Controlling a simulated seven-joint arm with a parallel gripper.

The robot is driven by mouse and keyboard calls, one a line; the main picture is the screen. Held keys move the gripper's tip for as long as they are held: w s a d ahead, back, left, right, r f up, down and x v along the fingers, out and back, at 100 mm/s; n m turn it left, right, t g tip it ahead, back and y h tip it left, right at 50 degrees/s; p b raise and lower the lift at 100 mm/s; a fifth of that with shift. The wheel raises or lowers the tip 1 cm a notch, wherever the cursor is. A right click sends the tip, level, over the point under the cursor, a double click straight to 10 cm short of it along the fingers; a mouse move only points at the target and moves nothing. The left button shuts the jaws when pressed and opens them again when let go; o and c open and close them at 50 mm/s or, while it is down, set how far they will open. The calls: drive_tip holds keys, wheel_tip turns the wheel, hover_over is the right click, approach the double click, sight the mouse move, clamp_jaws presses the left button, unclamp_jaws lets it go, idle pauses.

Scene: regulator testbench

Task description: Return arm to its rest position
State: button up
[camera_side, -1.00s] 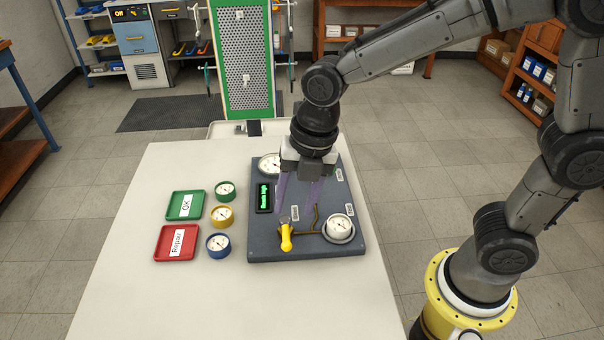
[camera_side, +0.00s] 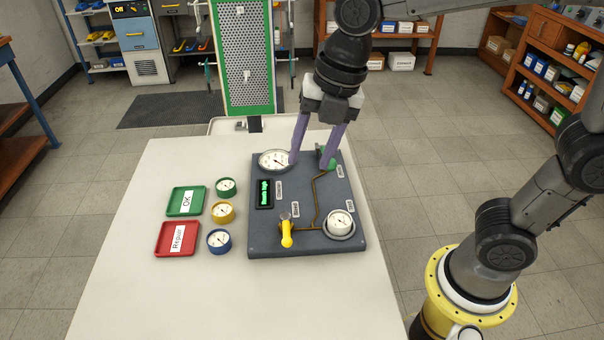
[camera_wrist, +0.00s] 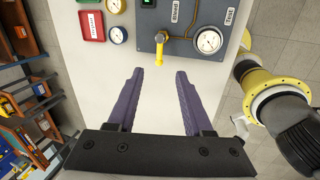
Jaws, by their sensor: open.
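My gripper (camera_side: 312,160) is open, with two purple fingers apart and nothing between them. In the side view it hangs above the back part of the grey test board (camera_side: 262,240). The fingers overlap the back gauge (camera_side: 272,160) and a green part (camera_side: 326,158) in the picture. In the wrist view the open fingers (camera_wrist: 157,75) point toward the board (camera_wrist: 172,50), with bare table between them. The board carries a yellow-handled valve (camera_side: 287,236), a white gauge (camera_side: 340,224), brown piping and a lit green display (camera_side: 264,193).
Left of the board lie a green OK tray (camera_side: 174,203) and a red Repair tray (camera_side: 166,248). Green (camera_side: 225,187), yellow (camera_side: 222,212) and blue (camera_side: 219,241) gauges stand between. The table's front (camera_side: 220,310) is clear. A green-framed perforated panel (camera_side: 244,75) stands behind.

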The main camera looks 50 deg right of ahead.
drive_tip(key=s+d+m+t, duration=0.1)
drive_tip(key=s+d+m, duration=0.5)
drive_tip(key=m, duration=0.7)
drive_tip(key=s+d+f+m+t+h, duration=0.1)
drive_tip(key=s+d+m, duration=0.5)
drive_tip(key=m, duration=0.7)
drive_tip(key=shift+s+f+m+t+h, duration=0.2)
drive_tip(key=shift+s+m+t+h, duration=0.1)
drive_tip(key=shift+s+t, duration=0.5)
